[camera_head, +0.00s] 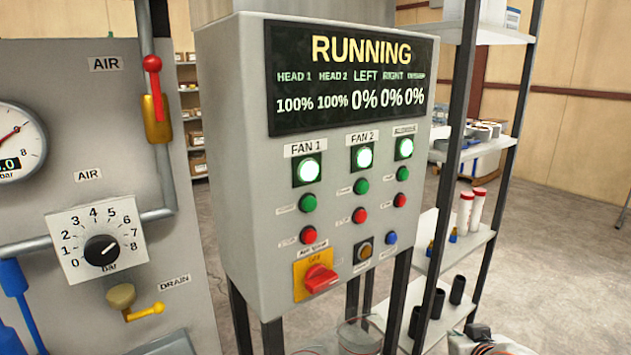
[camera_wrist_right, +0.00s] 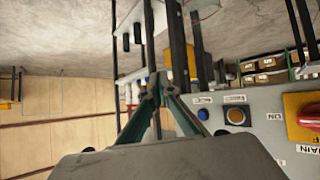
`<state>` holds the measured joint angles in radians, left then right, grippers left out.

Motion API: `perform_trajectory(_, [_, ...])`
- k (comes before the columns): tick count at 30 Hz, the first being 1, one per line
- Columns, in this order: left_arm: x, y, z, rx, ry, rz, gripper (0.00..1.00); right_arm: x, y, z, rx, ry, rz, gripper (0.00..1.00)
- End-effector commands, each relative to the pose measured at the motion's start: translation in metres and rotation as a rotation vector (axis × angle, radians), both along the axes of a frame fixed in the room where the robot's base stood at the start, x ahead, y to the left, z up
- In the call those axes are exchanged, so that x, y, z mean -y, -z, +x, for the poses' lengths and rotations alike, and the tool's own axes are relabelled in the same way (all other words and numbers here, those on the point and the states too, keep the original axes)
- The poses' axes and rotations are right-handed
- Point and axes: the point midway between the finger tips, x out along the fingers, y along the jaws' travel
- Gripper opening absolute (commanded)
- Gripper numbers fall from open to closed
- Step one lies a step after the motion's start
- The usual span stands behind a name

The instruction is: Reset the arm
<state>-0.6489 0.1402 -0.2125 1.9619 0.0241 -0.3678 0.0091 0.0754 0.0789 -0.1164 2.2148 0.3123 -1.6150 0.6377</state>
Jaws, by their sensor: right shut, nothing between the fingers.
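My right gripper (camera_wrist_right: 160,88) shows in the right wrist view, its two green-edged fingers meeting at the tips with nothing between them. It is beside the control box (camera_head: 228,150), whose panel face shows at the right of the wrist view. I cannot tell the exact gap between them. A grey piece at the bottom right edge of the head view is cut off, and I cannot tell if it is part of my right arm. My left gripper is in neither view.
The box's display (camera_head: 350,75) reads RUNNING, with three lit green lamps below. A red main switch (camera_head: 320,278) on yellow sits low on the panel. A metal shelf rack (camera_head: 478,245) stands to its right. A gauge panel (camera_head: 120,200) with a dial is at left. Open floor lies beyond.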

Motion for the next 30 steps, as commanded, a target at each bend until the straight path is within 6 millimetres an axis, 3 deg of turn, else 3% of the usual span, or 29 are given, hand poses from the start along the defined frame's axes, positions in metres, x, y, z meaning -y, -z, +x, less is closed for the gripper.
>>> perform_trajectory(1, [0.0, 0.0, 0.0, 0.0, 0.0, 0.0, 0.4, 0.007, 0.023, -0.025, -0.047, -0.018, -0.066, 0.0])
perform_trajectory(3, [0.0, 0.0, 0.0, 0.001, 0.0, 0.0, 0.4, 0.017, 0.046, -0.056, -0.106, -0.052, -0.167, 0.0])
perform_trajectory(9, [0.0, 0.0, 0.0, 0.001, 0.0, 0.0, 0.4, 0.041, 0.092, -0.141, -0.267, -0.161, -0.416, 0.0])
perform_trajectory(20, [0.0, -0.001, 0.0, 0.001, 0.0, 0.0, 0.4, 0.068, 0.118, -0.245, -0.476, -0.333, -0.699, 0.0])
perform_trajectory(30, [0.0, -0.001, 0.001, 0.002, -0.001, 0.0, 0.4, -0.004, 0.186, -0.216, -0.279, -0.414, -0.464, 0.0])
